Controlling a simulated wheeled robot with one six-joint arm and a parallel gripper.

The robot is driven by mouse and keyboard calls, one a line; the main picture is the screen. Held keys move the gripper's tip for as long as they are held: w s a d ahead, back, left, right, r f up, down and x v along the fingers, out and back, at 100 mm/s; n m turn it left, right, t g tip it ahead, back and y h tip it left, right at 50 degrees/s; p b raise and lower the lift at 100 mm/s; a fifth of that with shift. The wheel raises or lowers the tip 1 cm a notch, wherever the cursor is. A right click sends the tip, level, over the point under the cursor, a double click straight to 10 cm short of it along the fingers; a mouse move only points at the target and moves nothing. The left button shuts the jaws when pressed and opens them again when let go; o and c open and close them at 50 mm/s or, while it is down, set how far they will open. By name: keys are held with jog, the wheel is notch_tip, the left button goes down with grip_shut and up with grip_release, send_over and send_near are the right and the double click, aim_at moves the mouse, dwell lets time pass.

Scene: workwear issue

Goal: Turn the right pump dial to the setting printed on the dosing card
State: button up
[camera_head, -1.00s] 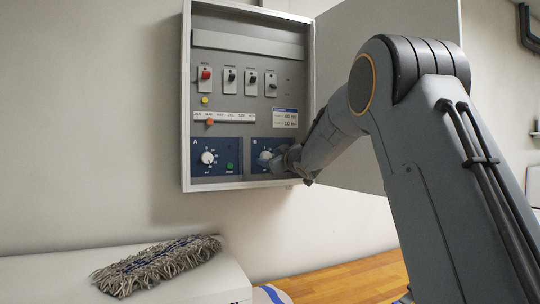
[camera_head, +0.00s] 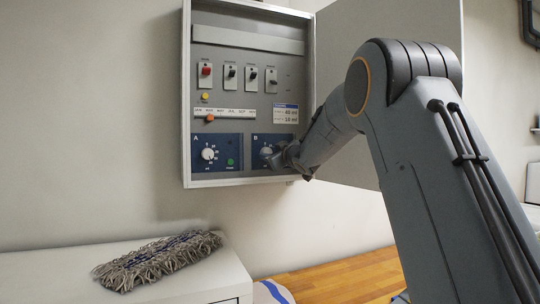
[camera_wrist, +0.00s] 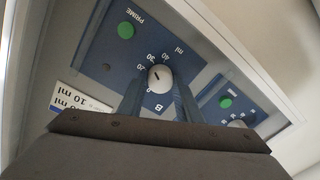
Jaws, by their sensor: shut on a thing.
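The right pump dial, a round white knob (camera_head: 266,152) on the blue panel marked B, sits low in the open wall cabinet. It also shows in the wrist view (camera_wrist: 160,77), where the panel appears upside down with a printed ml scale up to 40. My gripper (camera_wrist: 160,92) is shut on this dial, one finger on each side. In the head view my gripper (camera_head: 279,158) partly covers panel B. A dark mark shows on the knob; its exact setting is hard to read.
The left dial (camera_head: 208,154) is on panel A with a green button (camera_head: 230,162). Above are several switches, one red (camera_head: 206,70), and a slider with an orange knob (camera_head: 210,118). The open cabinet door (camera_head: 385,70) is behind my arm. A mop head (camera_head: 157,262) lies on the white cabinet.

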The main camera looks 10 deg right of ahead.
jog(key=n+b, duration=0.2)
jog(key=n, duration=0.1)
jog(key=shift+a+n+h+b, duration=0.1)
jog(key=shift+n+h+b, duration=0.3)
jog(key=shift+n+b, duration=4.3)
jog(key=n+p, duration=0.2)
jog(key=shift+n, duration=0.4)
jog(key=o, duration=1)
jog(key=shift+o, duration=0.2)
